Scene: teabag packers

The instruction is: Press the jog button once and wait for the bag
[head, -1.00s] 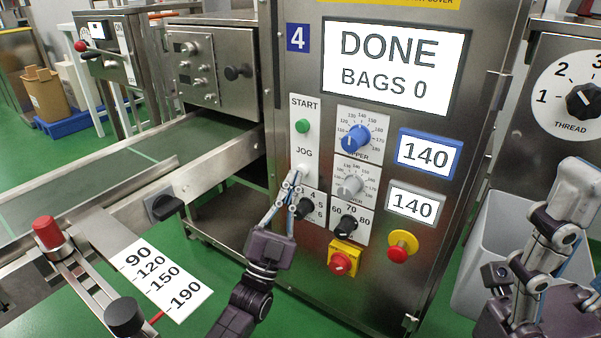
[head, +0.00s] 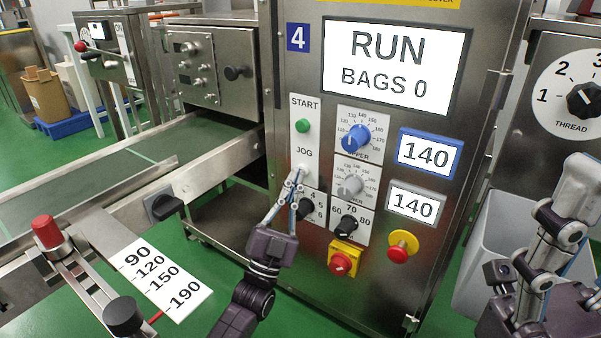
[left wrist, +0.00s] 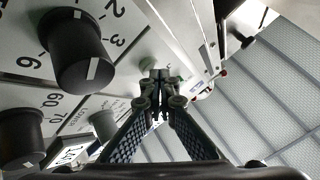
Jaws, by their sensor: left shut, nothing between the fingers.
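The jog button (head: 302,169) is a pale button under the JOG label on the front panel of the steel machine. My left gripper (head: 298,173) is shut and empty, with its fingertips at the jog button and partly covering it. I cannot tell whether they touch or press it. In the left wrist view the shut fingertips (left wrist: 157,78) point at the panel and the jog button is hidden behind them. The screen (head: 391,66) reads RUN, BAGS 0. No bag shows. My right gripper (head: 576,182) is at the right edge; its fingers cannot be made out clearly.
The green start button (head: 303,126) is just above the jog button. Black dials (head: 305,208) and a red switch on yellow (head: 342,262) are below. A red stop button (head: 399,252) is to the right. A green conveyor (head: 130,160) lies left; a grey bin (head: 487,250) stands right.

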